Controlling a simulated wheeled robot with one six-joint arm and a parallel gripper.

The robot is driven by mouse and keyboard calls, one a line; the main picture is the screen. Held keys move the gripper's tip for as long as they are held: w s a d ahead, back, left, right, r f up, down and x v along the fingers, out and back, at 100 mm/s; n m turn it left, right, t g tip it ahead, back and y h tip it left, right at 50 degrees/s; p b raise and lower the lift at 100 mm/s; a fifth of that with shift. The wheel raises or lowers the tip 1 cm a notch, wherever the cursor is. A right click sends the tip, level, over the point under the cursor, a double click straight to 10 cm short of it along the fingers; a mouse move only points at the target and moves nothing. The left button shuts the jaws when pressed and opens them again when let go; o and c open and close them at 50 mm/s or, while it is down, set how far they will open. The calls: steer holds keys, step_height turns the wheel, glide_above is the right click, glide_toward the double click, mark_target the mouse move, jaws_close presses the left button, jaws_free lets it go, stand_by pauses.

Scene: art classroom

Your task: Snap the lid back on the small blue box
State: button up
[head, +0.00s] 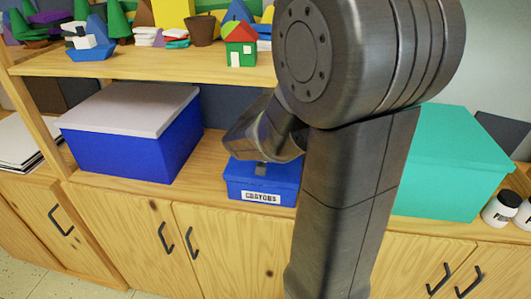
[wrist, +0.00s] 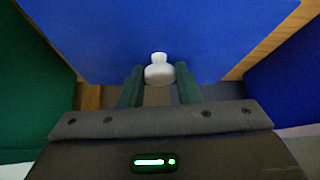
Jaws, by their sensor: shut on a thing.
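The small blue box (head: 262,190), labelled CRAYONS, stands on the wooden counter in the head view, partly behind my arm. Its blue lid (head: 240,168) lies over the top; I cannot tell whether it is fully seated. In the wrist view the lid (wrist: 150,35) fills the upper middle, with a pale knob (wrist: 159,72) at its near part. My gripper (wrist: 160,88) is shut on the knob, one dark green finger on each side. In the head view my wrist hides most of the grip.
A large blue box (head: 140,150) with a pale lid stands left on the counter. A teal box (head: 445,165) stands right, near white jars (head: 502,207). A shelf (head: 150,65) with paper models (head: 240,45) hangs above.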

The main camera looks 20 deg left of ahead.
steer(key=shift+f+b, duration=1)
steer(key=shift+b, duration=0.65)
stand_by(1.4)
stand_by(0.4)
steer(key=o, duration=1.6)
steer(key=shift+c, duration=0.2)
steer(key=shift+r, duration=0.1)
